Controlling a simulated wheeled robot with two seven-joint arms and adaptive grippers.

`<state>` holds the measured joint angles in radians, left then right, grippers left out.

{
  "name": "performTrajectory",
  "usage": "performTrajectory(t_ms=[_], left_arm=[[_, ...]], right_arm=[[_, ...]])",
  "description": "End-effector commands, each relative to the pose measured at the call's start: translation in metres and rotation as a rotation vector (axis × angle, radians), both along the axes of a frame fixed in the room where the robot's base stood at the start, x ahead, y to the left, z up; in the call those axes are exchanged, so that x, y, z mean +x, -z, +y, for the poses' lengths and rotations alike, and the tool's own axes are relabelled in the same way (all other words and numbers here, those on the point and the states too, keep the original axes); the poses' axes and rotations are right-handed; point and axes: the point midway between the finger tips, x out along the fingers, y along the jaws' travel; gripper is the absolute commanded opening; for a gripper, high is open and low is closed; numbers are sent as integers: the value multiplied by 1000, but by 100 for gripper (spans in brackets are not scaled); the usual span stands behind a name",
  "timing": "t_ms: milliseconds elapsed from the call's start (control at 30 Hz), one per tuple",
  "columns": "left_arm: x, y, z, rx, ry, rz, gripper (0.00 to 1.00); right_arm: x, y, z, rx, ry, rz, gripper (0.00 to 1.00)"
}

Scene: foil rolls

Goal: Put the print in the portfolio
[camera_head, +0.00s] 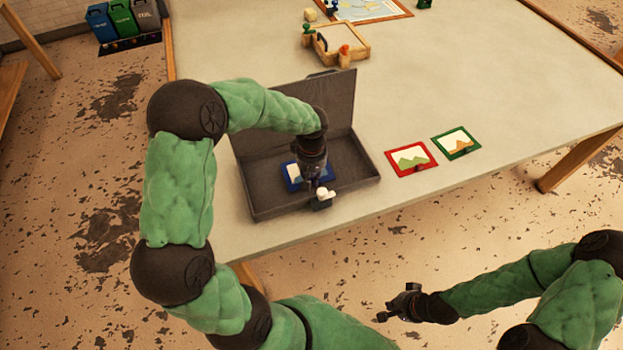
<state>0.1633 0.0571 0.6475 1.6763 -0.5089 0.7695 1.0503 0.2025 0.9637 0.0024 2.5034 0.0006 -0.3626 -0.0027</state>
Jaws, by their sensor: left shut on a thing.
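The portfolio (262,205) is a dark grey open case near the table's front edge, its lid raised at the back. A print with a blue frame (290,177) is within the case's outline, partly hidden by my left gripper (321,198). That gripper points down over the case's front right part and is shut on the blue-framed print; the grip itself is mostly hidden. I cannot tell whether the print touches the case floor. A red-framed print (410,158) and a green-framed print (456,142) lie right of the case. My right gripper (398,304) is open and empty, off the table's front.
A wooden tray (340,45) with small figures stands at the back of the table (480,80), near a framed map (365,9). The table's right side is clear. Bins (122,20) stand on the floor at the far left.

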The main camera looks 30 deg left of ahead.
Motion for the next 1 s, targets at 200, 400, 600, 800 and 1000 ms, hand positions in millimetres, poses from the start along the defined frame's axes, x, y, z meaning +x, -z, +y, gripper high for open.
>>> performTrajectory(t_ms=[200, 400, 600, 800, 1000], left_arm=[[1, 6, 0, -1, 0, -2, 0], [0, 9, 0, 0, 0, -1, 0], [0, 8, 0, 0, 0, -1, 42], [0, 8, 0, 0, 0, -1, 42], [1, -4, 0, 1, -1, -3, 42]], right_arm=[[0, 2, 0, 0, 0, 0, 0], [0, 5, 0, 0, 0, 0, 0], [0, 4, 0, 0, 0, 0, 0], [0, 4, 0, 0, 0, 0, 0], [0, -2, 0, 0, 0, 0, 0]])
